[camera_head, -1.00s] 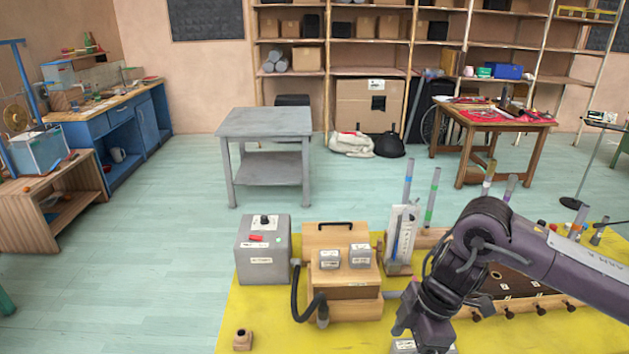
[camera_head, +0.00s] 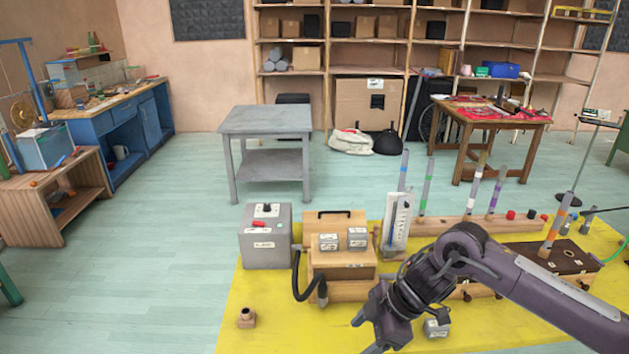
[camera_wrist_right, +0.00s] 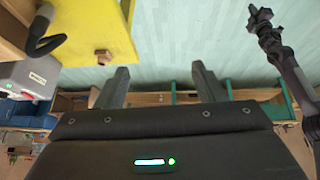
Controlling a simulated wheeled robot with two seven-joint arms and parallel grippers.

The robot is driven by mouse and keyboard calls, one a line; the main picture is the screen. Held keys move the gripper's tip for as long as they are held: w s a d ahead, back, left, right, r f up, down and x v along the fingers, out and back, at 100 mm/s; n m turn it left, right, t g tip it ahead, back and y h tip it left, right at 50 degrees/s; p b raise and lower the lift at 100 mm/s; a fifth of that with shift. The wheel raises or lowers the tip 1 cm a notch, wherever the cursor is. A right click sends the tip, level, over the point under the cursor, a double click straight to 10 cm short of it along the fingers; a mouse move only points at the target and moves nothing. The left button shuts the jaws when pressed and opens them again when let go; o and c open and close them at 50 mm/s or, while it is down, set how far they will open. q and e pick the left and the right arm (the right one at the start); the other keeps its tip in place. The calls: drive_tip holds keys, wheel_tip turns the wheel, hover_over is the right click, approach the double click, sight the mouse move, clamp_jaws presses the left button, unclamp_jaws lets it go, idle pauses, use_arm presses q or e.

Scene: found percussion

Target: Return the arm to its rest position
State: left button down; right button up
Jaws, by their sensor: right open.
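My right arm comes in from the right in the head view, over the yellow-topped table (camera_head: 285,335). Its right gripper (camera_head: 363,336) points down and left above the front of the table. The gripper is open and empty in the right wrist view (camera_wrist_right: 161,78), with its two dark fingers apart and only floor between them. A dark arm at the upper right of the wrist view appears to be my left arm, with its left gripper (camera_wrist_right: 260,18) at the end. Its jaw state is too small to tell.
A wooden box (camera_head: 340,258) with a black hose, a grey box (camera_head: 266,238) and a small wooden block (camera_head: 247,317) stand on the table. A small grey box (camera_head: 436,327) sits just right of the gripper. Upright tubes (camera_head: 427,188) rise behind the arm.

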drive_tip(key=w+a+f+m+t+y+b, duration=0.1)
drive_tip(key=w+a+f+m+t+y, duration=0.15)
drive_tip(key=f, duration=0.45)
drive_tip(key=w+a+f+m+t+y, duration=0.1)
drive_tip(key=w+a+f+m, duration=0.2)
drive_tip(key=f, duration=0.5)
drive_tip(key=s+d+f+m+t+h+b, duration=0.1)
drive_tip(key=s+d+f+m, duration=0.15)
drive_tip(key=f, duration=0.65)
drive_tip(key=s+d+f+m+t+h, duration=0.15)
drive_tip(key=d+f, duration=0.25)
drive_tip(key=f, duration=0.4)
drive_tip(key=s+d+f+m+g+h+b, duration=0.1)
drive_tip(key=s+d+f+m+g+h, duration=0.3)
drive_tip(key=s+f, duration=0.85)
drive_tip(key=s+d+f+m+t+h, duration=0.1)
drive_tip(key=s+d+f, duration=0.5)
drive_tip(key=s+f, duration=0.7)
use_arm(q)
drive_tip(key=f, duration=0.2)
drive_tip(key=s+f, duration=0.1)
drive_tip(key=shift+f, duration=0.35)
use_arm(e)
drive_tip(key=s+d+m+g+h, duration=0.1)
drive_tip(key=s+d+g+h, duration=0.1)
drive_tip(key=s, duration=1.4)
drive_tip(key=shift+s+d+r+g, duration=0.2)
drive_tip(key=shift+s+d+g, duration=0.1)
drive_tip(key=shift+s, duration=0.05)
